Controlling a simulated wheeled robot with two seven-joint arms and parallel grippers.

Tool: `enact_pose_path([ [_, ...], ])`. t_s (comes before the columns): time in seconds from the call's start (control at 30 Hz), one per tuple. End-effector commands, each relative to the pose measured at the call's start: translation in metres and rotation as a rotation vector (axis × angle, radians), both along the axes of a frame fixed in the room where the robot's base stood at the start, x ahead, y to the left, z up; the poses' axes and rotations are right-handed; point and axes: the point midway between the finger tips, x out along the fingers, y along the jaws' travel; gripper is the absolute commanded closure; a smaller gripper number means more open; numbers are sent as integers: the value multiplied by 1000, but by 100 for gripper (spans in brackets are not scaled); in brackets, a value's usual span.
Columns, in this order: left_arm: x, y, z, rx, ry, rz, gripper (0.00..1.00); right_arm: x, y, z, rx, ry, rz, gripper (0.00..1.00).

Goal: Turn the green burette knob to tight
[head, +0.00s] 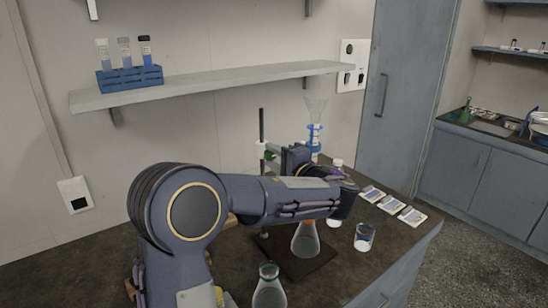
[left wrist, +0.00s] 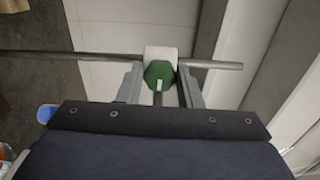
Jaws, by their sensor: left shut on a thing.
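The green knob (left wrist: 160,73) shows in the left wrist view, in front of a white block (left wrist: 161,53) on a grey rod. My left gripper (left wrist: 158,88) has one finger on each side of the knob and is shut on it. In the head view a bit of green shows beside the dark stand rod (head: 262,126), and my left arm hides most of the clamp area. My right gripper is not in view.
A conical flask (head: 305,240) stands on the dark base plate under my arm. Another flask (head: 268,289) is at the front. A shelf (head: 210,86) with a blue tube rack (head: 130,78) is above.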

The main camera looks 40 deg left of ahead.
Motion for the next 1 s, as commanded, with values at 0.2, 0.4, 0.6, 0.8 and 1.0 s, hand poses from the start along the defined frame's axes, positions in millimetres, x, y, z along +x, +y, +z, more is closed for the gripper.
enact_pose_path([
  [0.2,0,-1,-1,-1,4,-1,91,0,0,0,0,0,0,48],
  [0.4,0,-1,-1,0,2,-1,50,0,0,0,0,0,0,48],
  [0.6,0,0,-1,0,1,-1,47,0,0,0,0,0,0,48],
  [0.8,-2,-9,-1,0,-1,-3,47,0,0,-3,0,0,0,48],
  [1.0,-10,-41,-2,0,-1,-7,47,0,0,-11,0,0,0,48],
])
